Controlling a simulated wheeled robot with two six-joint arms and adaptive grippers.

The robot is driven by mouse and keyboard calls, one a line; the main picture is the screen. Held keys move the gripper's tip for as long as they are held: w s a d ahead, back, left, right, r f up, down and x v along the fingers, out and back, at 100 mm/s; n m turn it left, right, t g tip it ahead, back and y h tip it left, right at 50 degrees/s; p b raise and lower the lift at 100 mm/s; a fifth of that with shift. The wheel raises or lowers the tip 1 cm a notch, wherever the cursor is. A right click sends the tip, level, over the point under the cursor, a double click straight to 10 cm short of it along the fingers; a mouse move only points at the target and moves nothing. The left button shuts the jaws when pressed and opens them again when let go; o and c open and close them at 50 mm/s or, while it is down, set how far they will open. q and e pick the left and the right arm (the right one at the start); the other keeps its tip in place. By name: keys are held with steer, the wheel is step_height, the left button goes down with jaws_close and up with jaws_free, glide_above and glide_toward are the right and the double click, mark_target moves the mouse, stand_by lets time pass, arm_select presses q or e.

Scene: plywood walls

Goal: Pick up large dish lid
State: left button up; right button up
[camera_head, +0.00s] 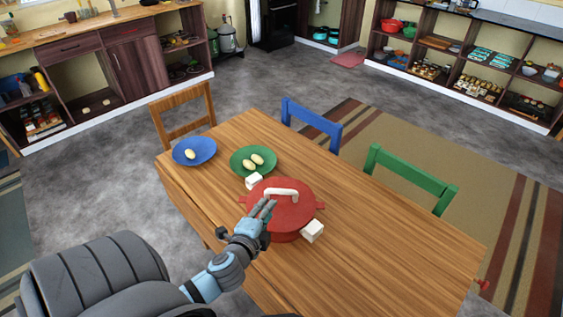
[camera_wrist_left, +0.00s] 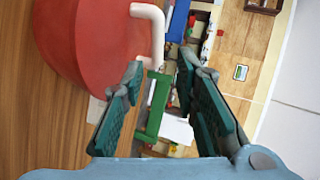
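The large dish lid (camera_head: 300,208) is red and round with a white bar handle (camera_head: 282,192). It sits on a red dish (camera_head: 287,236) on the wooden table. My left gripper (camera_head: 263,208) is at the near left side of the lid, close to the handle. In the left wrist view the red dish or its lid (camera_wrist_left: 85,45) fills the upper left, and the white handle (camera_wrist_left: 154,25) shows beyond the fingers. The left gripper (camera_wrist_left: 160,75) is open there, with nothing between its fingers. My right gripper is not in view.
White blocks (camera_head: 312,231) (camera_head: 254,181) stand at two sides of the dish. A green plate (camera_head: 240,167) and a blue plate (camera_head: 203,143) with pale oval items lie farther left on the table (camera_head: 380,250). Chairs stand along its far side. The table's right part is clear.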

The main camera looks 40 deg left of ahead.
mark_target(280, 193)
arm_select(q)
steer(key=x, duration=0.6)
steer(key=b+x, duration=0.1)
steer(key=x, duration=0.6)
steer(key=shift+d+f, duration=0.2)
steer(key=shift+s, duration=0.1)
jaws_close()
